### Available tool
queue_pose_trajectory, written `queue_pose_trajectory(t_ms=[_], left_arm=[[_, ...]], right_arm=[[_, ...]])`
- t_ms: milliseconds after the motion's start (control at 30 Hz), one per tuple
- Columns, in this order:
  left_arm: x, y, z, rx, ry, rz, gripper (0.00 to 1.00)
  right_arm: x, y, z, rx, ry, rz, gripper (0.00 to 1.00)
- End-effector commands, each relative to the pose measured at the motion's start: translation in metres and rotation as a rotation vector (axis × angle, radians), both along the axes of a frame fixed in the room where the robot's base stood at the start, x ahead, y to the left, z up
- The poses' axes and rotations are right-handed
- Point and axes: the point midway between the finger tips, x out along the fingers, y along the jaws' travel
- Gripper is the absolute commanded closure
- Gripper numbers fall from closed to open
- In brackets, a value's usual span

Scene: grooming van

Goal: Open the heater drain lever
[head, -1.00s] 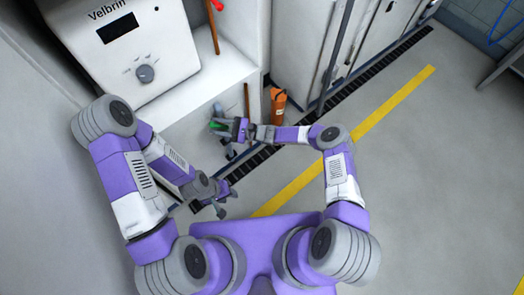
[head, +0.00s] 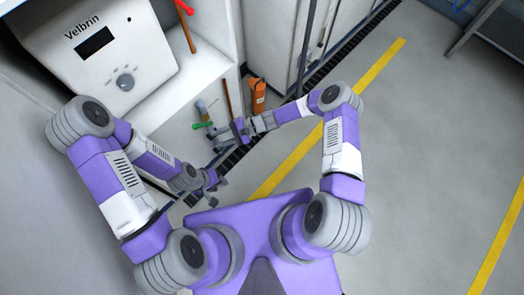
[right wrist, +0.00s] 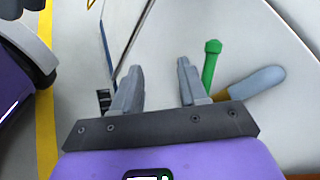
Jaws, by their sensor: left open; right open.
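The heater (head: 105,45) is a white box with a dark display and a grey knob, at the upper left of the head view. The green drain lever (head: 202,125) is below it, near a blue-grey cylinder (head: 201,108). My right gripper (head: 214,137) is open just beside the lever. In the right wrist view the lever (right wrist: 211,65) stands just right of the right-hand finger, outside the open jaws (right wrist: 157,82); they hold nothing, and I cannot tell whether they touch it. My left gripper (head: 217,192) is open and empty, lower down.
An orange object (head: 258,96) stands on the floor behind my right gripper, beside a brown stick (head: 228,98). A dark floor grating (head: 232,160) runs under the arms.

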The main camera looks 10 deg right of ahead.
Motion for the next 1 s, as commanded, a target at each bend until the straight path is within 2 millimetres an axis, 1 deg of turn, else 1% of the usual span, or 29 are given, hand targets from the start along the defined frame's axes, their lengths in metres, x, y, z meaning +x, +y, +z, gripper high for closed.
queue_pose_trajectory(t_ms=[33,267,500,767,1000], left_arm=[[0.000,0.000,0.012,0.000,0.000,0.000,0.60],[0.000,0.000,0.042,0.000,0.000,0.000,0.60],[0.000,0.000,0.073,0.000,0.000,0.000,0.60],[0.000,0.000,0.106,0.000,0.000,0.000,0.60],[0.000,0.000,0.136,0.000,0.000,0.000,0.60]], right_arm=[[-0.009,-0.001,0.008,-0.041,-0.002,0.026,0.57],[-0.049,-0.016,0.017,-0.232,-0.023,0.123,0.57],[-0.084,-0.040,0.032,-0.416,-0.071,0.207,0.57],[-0.114,-0.071,0.057,-0.590,-0.149,0.278,0.57],[-0.134,-0.099,0.089,-0.724,-0.240,0.325,0.57]])
